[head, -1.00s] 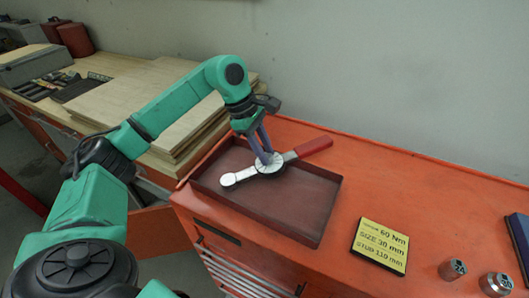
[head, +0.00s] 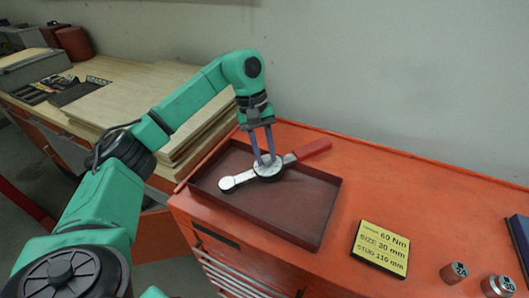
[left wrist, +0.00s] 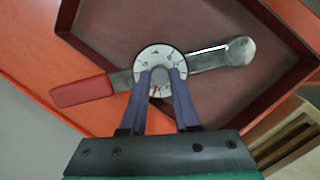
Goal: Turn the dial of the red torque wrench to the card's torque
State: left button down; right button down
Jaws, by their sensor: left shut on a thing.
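The red torque wrench has a red handle (head: 313,149) and a silver head end (head: 228,184). It lies slanted across a dark red tray (head: 300,225). Its round white dial (left wrist: 148,58), with dark marks, sits at mid-length; the marks are too small to read. My left gripper (head: 266,161) points down at the dial, its two fingers (left wrist: 160,76) shut on the dial's middle and hiding part of it. The yellow card (head: 380,247) reads 60 Nm, SIZE 30 mm and what looks like STUD 110 mm. My right gripper is out of view.
The tray stands on an orange cabinet top (head: 430,200). A dark blue item (head: 520,240) is at the right edge. Wooden boards (head: 140,95) lie stacked at left.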

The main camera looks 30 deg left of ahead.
pick_arm(q)
jog(key=shift+m, duration=1.1)
jog(key=shift+y, duration=0.3)
jog(key=c, duration=0.6)
grip_release()
jog(key=shift+c, duration=0.2)
jog(key=v, duration=0.5)
jog(key=shift+w+r, duration=0.15)
jog(key=shift+r, duration=0.15)
jog(key=p+v, duration=0.3)
jog(key=v, duration=0.5)
jog(key=shift+a+r+p, duration=0.2)
jog(key=shift+r+p, duration=0.2)
